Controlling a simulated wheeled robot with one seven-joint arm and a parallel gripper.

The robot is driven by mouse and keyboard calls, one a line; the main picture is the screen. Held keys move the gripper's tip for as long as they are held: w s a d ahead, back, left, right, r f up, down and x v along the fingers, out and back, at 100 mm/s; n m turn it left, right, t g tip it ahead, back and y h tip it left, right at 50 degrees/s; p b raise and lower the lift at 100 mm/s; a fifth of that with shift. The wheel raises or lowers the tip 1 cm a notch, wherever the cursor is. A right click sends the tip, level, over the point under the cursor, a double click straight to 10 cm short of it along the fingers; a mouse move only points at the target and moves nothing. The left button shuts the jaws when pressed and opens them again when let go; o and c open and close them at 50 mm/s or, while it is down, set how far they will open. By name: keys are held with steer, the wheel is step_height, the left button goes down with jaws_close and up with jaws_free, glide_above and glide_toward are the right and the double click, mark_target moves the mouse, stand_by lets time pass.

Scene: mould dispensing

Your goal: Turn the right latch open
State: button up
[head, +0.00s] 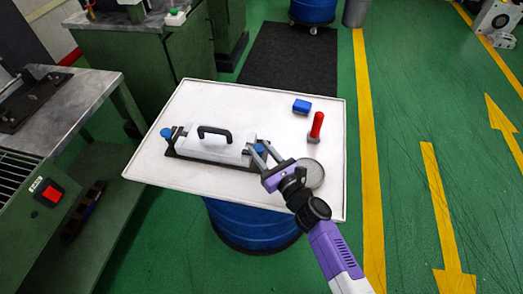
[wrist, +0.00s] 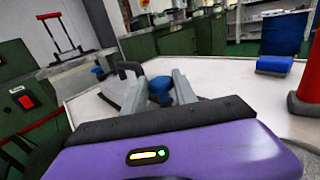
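The mould (head: 215,143) is a white block with a black handle (head: 214,131), lying on a dark base on the white table top. A blue-knobbed latch (head: 166,132) is at its left end. The right latch, with a blue knob (head: 259,148), is at its right end. My gripper (head: 261,153) is at this right latch, its two grey fingers spread apart. In the wrist view the right latch's blue knob (wrist: 160,87) shows between the open fingers, near the tips. I cannot tell whether either finger touches it. The knob's lower part is partly hidden.
A red-handled tool (head: 316,126) stands right of the mould, with a blue block (head: 302,106) behind it. A round grey disc (head: 311,173) lies beside my wrist. The white table top (head: 228,94) is clear behind the mould. A green bench (head: 60,150) stands at the left.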

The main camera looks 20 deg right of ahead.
jaws_close()
